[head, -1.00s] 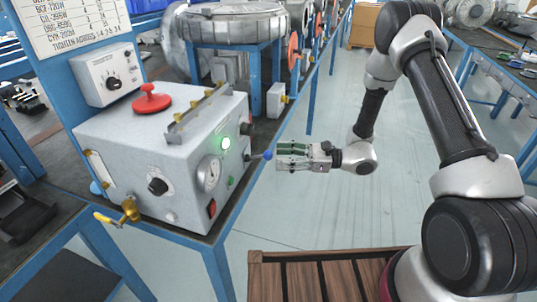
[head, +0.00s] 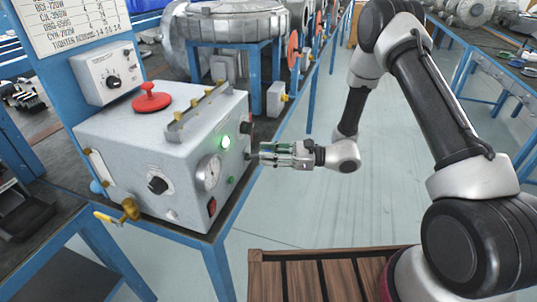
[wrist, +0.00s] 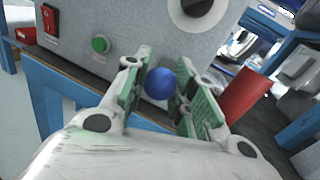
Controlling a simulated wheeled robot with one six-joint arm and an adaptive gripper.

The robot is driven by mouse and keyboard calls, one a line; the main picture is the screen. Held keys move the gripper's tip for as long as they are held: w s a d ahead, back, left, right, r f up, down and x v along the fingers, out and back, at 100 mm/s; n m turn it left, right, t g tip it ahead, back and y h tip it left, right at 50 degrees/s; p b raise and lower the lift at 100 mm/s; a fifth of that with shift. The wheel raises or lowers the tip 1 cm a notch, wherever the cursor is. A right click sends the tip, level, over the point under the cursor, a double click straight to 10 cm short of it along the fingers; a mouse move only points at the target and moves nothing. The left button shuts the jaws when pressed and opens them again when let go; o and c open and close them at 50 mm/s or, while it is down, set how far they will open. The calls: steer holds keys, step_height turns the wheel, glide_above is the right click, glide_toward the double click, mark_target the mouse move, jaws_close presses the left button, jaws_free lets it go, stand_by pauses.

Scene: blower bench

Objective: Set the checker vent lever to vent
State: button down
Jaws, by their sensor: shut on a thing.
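The checker is a light grey box (head: 155,150) on the blue-framed bench, with a dial gauge (head: 209,172) and a lit green lamp (head: 225,142) on its front. Its vent lever ends in a blue ball knob (wrist: 160,84), which shows between my green-padded fingers in the wrist view. My gripper (head: 262,153) is level at the box's right side, shut on the blue knob. In the head view the fingers hide the knob and most of the lever. Which position the lever is in cannot be read.
A red mushroom-shaped knob (head: 152,98) and a slotted rail (head: 200,112) are on the box top. A yellow-handled valve (head: 128,211) sticks out at the front left. A red cylinder (wrist: 247,95) stands right of the fingers in the wrist view.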

steer(key=shift+s+d+f, duration=0.1)
steer(key=shift+d+f, duration=0.05)
steer(key=shift+f, duration=3.05)
steer(key=c, duration=1.2)
jaws_free()
steer(key=shift+o, duration=0.4)
